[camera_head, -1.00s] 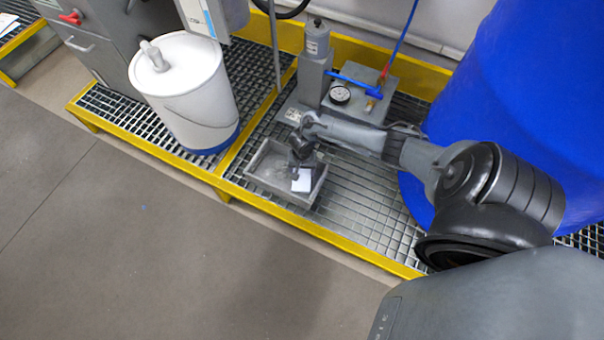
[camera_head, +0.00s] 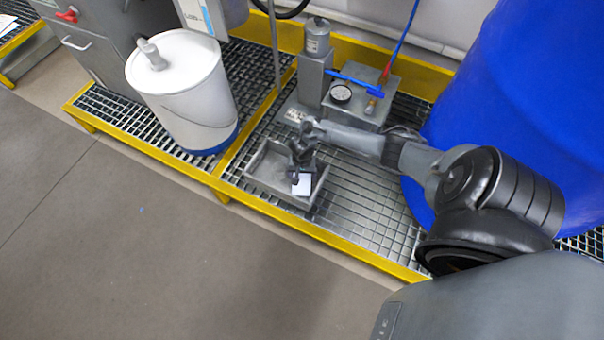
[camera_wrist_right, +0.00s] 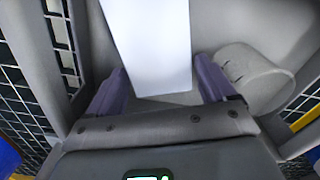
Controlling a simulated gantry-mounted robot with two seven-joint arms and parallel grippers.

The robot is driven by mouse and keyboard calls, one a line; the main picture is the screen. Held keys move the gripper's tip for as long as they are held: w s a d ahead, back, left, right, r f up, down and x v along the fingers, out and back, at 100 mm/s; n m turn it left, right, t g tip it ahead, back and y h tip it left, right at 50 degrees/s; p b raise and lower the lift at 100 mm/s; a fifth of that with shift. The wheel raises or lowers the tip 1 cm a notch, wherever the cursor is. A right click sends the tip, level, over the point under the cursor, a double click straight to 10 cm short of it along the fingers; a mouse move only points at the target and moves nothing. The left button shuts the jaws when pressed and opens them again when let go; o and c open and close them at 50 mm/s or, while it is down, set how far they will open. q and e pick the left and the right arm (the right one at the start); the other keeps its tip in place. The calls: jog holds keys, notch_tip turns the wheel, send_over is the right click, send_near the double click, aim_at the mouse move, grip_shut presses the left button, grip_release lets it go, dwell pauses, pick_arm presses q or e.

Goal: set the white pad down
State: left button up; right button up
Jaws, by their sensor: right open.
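The white pad (camera_head: 303,185) is a small flat white piece in the right part of the grey tray (camera_head: 272,191). My right gripper (camera_head: 297,170) points down into the tray at the pad. In the right wrist view the pad (camera_wrist_right: 150,45) runs lengthwise between the two purple fingers (camera_wrist_right: 160,86), with a gap on each side. The gripper is open. I cannot tell whether the pad's far end, cut off by the frame, touches the tray floor. My left gripper is not in view.
A grey cup-like cylinder (camera_wrist_right: 255,78) lies beside the right finger in the wrist view. A pump unit with a gauge (camera_head: 340,94) stands behind the tray, a white bucket (camera_head: 185,85) to the left, and a big blue drum (camera_head: 520,110) to the right.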

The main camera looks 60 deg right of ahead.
aim_at(302, 176)
jog(key=shift+r, duration=0.1)
notch_tip(302, 176, up, 12)
jog(key=p, duration=0.9)
jog(key=a+r+n+t, duration=0.2)
jog(key=a+n, duration=0.3)
jog(key=a, duration=0.5)
jog(key=a+r+n+t, duration=0.1)
jog(key=a+r+n, duration=0.3)
jog(key=a, duration=0.5)
jog(key=s+a+r+n, duration=0.2)
jog(key=s+r+n, duration=0.1)
jog(key=s+r, duration=0.2)
jog(key=s+a+r+n, duration=0.3)
jog(key=s+r, duration=0.3)
jog(key=r, duration=0.4)
jog(key=shift+a+t+p, duration=0.3)
jog(key=shift+a, duration=0.05)
jog(key=shift+w, duration=0.1)
